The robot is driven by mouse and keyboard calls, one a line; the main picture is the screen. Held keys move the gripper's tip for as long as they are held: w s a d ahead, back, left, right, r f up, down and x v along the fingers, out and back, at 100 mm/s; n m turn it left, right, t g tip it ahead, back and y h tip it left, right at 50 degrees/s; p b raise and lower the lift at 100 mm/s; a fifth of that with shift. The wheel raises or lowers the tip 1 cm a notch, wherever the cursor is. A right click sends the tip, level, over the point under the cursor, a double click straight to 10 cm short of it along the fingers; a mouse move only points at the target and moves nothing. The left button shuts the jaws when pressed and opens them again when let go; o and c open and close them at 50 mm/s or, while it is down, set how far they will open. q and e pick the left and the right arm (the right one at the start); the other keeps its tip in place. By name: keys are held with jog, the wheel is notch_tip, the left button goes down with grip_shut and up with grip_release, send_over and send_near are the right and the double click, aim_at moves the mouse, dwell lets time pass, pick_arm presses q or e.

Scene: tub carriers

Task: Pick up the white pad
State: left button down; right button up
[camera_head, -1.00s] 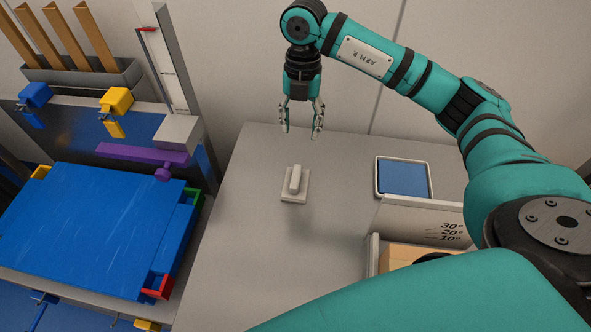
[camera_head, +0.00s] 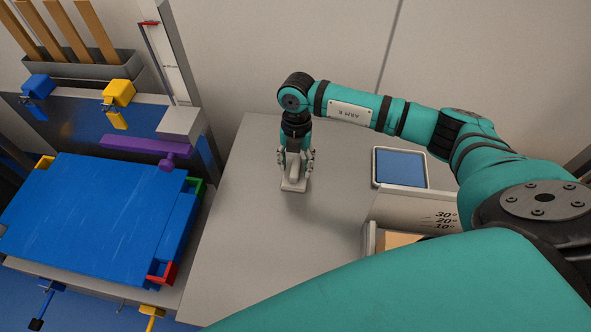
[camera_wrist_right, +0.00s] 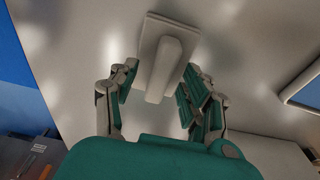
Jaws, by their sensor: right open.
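The white pad (camera_head: 293,185) is a flat pale plate with a raised grip bar on top. It lies on the grey table. In the right wrist view the pad (camera_wrist_right: 183,32) is at the top centre, its bar reaching down between the fingers. My right gripper (camera_head: 296,161) is open and low over the pad, a finger on either side of the bar. In the right wrist view the right gripper (camera_wrist_right: 158,92) shows a gap between each finger and the bar. The fingers partly hide the pad in the head view. My left gripper is not in view.
A tray with a blue inside and white rim (camera_head: 425,170) lies right of the pad. A box marked with angles (camera_head: 420,212) stands nearer. Left of the table is a blue board (camera_head: 95,225) with clamps and a purple bar (camera_head: 145,146). The table's middle is bare.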

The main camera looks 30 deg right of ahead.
jog(key=shift+f, duration=0.5)
grip_shut()
jog(key=shift+r, duration=0.15)
